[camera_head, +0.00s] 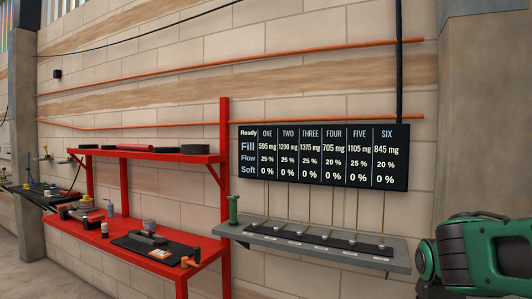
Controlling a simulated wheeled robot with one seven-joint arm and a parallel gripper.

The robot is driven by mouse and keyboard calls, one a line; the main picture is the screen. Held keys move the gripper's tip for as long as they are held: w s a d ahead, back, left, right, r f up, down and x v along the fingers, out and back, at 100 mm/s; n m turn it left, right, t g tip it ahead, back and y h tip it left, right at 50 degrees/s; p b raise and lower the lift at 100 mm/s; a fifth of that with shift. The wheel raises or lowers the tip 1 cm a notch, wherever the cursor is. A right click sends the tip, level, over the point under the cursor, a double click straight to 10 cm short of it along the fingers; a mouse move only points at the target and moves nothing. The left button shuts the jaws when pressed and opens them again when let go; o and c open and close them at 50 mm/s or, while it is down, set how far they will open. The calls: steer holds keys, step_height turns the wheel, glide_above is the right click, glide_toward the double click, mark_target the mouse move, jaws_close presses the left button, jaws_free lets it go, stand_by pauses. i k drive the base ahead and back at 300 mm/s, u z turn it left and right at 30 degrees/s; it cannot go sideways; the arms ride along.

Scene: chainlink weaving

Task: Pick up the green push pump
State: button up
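A small green upright object (233,210), which looks like the green push pump, stands at the left end of the grey shelf (388,263) under the display. It has a narrow body with a wider top and base. Nothing holds it. My gripper does not show in this view, so its opening and its distance from the pump cannot be told.
Thin vertical rods stand in a row along the grey shelf, right of the green object. A black display (324,157) hangs above. A red workbench (130,240) at left carries tools and a small bottle (110,208). A red post (225,150) rises close by.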

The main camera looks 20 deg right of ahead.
mark_target(233, 198)
steer(key=u, duration=1.15)
steer(key=k, duration=0.35)
steer(key=z, duration=1.45)
steer(key=i, duration=1.05)
steer(key=u, duration=0.1)
